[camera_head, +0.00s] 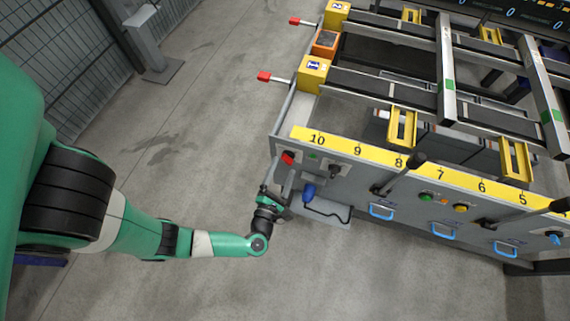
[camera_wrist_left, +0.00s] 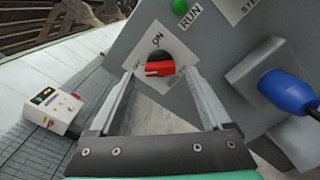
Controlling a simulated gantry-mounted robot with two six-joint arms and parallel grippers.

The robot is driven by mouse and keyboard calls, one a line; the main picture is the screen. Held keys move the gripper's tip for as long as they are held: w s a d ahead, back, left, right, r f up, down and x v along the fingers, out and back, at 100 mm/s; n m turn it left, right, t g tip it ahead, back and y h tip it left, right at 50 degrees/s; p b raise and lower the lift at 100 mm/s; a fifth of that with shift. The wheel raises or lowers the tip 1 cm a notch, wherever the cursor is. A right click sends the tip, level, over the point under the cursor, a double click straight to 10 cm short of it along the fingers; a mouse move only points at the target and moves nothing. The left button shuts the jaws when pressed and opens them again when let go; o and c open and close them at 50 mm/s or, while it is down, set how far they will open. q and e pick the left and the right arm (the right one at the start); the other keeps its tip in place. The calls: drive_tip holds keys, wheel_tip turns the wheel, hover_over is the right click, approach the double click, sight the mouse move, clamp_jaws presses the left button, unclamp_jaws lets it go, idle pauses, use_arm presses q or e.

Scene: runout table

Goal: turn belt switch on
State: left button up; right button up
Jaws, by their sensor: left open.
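The belt switch (camera_wrist_left: 160,66) is a red and black rotary knob on a pale plate marked "ON", on the grey panel. It also shows as a small red knob (camera_head: 288,158) at the left end of the panel in the head view. My left gripper (camera_wrist_left: 160,75) is open, with its two fingers reaching toward the knob, one on each side of it in the picture. I cannot tell whether they touch it. In the head view my left gripper (camera_head: 278,190) is close to the panel's left end, below the knob. My right gripper is in neither view.
A blue plug (camera_wrist_left: 288,92) sticks out of the panel right of the switch. A green button (camera_wrist_left: 180,6) is above it, near "RUN". Black levers (camera_head: 415,160) project from the panel further right.

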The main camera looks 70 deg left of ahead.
sight(287, 158)
use_arm(q)
drive_tip(key=shift+x, duration=1.3)
clamp_jaws()
